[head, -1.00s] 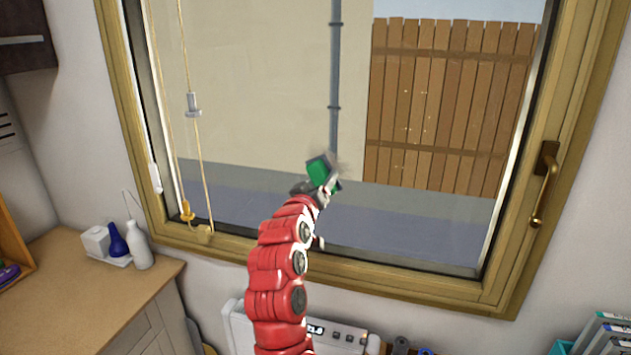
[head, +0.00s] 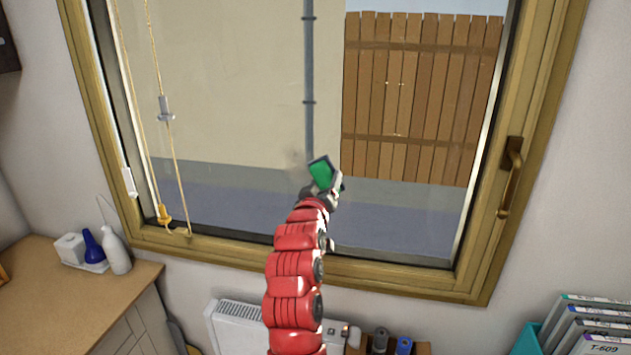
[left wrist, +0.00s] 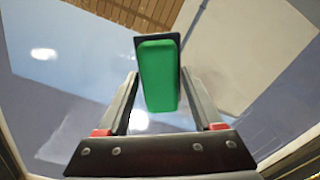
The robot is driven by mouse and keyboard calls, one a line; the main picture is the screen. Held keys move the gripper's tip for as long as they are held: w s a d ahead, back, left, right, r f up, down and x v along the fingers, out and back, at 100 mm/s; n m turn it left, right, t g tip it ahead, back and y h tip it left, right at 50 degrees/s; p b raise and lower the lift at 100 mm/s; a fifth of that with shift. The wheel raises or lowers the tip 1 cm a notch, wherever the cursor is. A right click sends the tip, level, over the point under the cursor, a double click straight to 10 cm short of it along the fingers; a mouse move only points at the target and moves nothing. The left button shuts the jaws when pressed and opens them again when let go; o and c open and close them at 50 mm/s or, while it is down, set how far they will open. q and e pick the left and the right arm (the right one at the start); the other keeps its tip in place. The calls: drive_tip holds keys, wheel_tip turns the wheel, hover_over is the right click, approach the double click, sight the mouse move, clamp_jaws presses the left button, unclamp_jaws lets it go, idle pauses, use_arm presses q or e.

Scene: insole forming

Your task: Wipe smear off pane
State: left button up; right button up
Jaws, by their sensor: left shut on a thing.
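The window pane (head: 235,100) fills most of the head view, with a wall, pipe and fence beyond it. A faint grey smear (head: 294,158) shows on the pane just left of my left gripper (head: 322,185). My left gripper is shut on a green block with a dark pad (head: 321,171), held before the lower middle of the pane. The left wrist view shows the green block (left wrist: 158,80) between the fingers, its dark pad towards the glass. I cannot tell whether the pad touches the glass. Any smear behind the block is hidden. My right gripper is not in view.
A wooden frame (head: 490,250) with a brass handle (head: 511,180) surrounds the pane. Blind cords (head: 175,160) hang at its left. A white heater (head: 232,318) stands below. Bottles (head: 115,252) stand on the left counter (head: 60,300); binders (head: 595,325) stand lower right.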

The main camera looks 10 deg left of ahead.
sight(313, 176)
use_arm(q)
drive_tip(key=shift+d+r, duration=0.1)
drive_tip(key=shift+r, duration=0.4)
drive_tip(key=shift+d+r, duration=0.1)
drive_tip(key=shift+r, duration=0.45)
drive_tip(key=shift+a+f+b, duration=0.15)
drive_tip(key=shift+a+b, duration=0.4)
drive_tip(key=shift+a, duration=0.1)
drive_tip(key=shift+a+f+b, duration=0.1)
drive_tip(key=shift+a+b, duration=0.45)
drive_tip(key=shift+a, duration=0.8)
drive_tip(key=shift+w+a+b, duration=0.1)
drive_tip(key=shift+a+b, duration=0.5)
drive_tip(key=shift+a, duration=0.15)
drive_tip(key=shift+a+b, duration=0.35)
drive_tip(key=shift+a, duration=1.25)
drive_tip(key=shift+w+a+b, duration=0.1)
drive_tip(key=shift+a+b, duration=0.55)
drive_tip(key=shift+a, duration=0.7)
drive_tip(key=shift+r+p, duration=0.45)
drive_tip(key=shift+r, duration=0.85)
drive_tip(key=shift+c, duration=0.5)
drive_tip(key=shift+d+f, duration=0.1)
drive_tip(key=shift+d, duration=1.85)
drive_tip(key=shift+d+b, duration=0.35)
drive_tip(key=shift+d, duration=0.3)
drive_tip(key=shift+d+f+b, duration=0.15)
drive_tip(key=shift+d+b, duration=0.4)
drive_tip(key=shift+d, duration=2.65)
